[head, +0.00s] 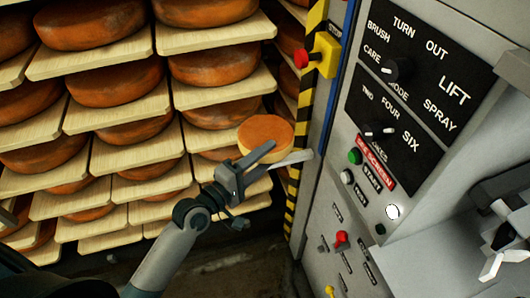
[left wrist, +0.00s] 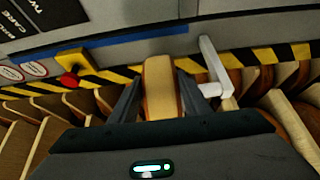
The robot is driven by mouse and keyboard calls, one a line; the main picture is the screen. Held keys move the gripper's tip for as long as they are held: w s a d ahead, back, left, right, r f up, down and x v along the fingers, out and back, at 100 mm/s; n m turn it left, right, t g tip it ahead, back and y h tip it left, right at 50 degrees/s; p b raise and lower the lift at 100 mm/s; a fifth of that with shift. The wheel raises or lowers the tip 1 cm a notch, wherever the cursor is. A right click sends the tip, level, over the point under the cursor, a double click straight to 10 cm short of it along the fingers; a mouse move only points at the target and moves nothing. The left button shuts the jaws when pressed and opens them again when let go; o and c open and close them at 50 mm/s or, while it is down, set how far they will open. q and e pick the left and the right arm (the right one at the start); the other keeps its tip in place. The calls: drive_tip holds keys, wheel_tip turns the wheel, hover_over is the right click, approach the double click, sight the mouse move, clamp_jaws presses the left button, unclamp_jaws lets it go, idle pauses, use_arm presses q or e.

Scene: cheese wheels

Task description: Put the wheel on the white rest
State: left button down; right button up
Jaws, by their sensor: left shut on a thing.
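A small orange-brown cheese wheel with a paler face (head: 265,131) is at the end of my left gripper (head: 262,160) in the head view. In the left wrist view the wheel (left wrist: 160,82) stands on edge between the two dark fingers of the gripper (left wrist: 158,98), which is shut on it. The white rest (head: 294,158) sticks out from the machine's edge, just below and right of the wheel. In the left wrist view the rest (left wrist: 214,72) is an angled white bar right of the wheel, close to the right finger. I cannot tell whether wheel and rest touch.
Shelves of large orange cheese wheels on pale boards (head: 108,80) fill the left. A grey machine with a black control panel (head: 410,70) stands right, with a yellow-and-black striped edge (head: 302,130). A red button on a yellow box (head: 325,55) is above the rest.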

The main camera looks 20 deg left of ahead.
use_arm(q)
drive_tip(key=shift+r, duration=0.15)
drive_tip(key=c, duration=1.4)
unclamp_jaws()
drive_tip(key=shift+f, duration=0.25)
drive_tip(key=o, duration=0.4)
drive_tip(key=shift+s, duration=0.1)
drive_tip(key=shift+r, duration=0.15)
drive_tip(key=b+v, duration=0.3)
drive_tip(key=v, duration=0.9)
drive_tip(key=shift+b, duration=0.3)
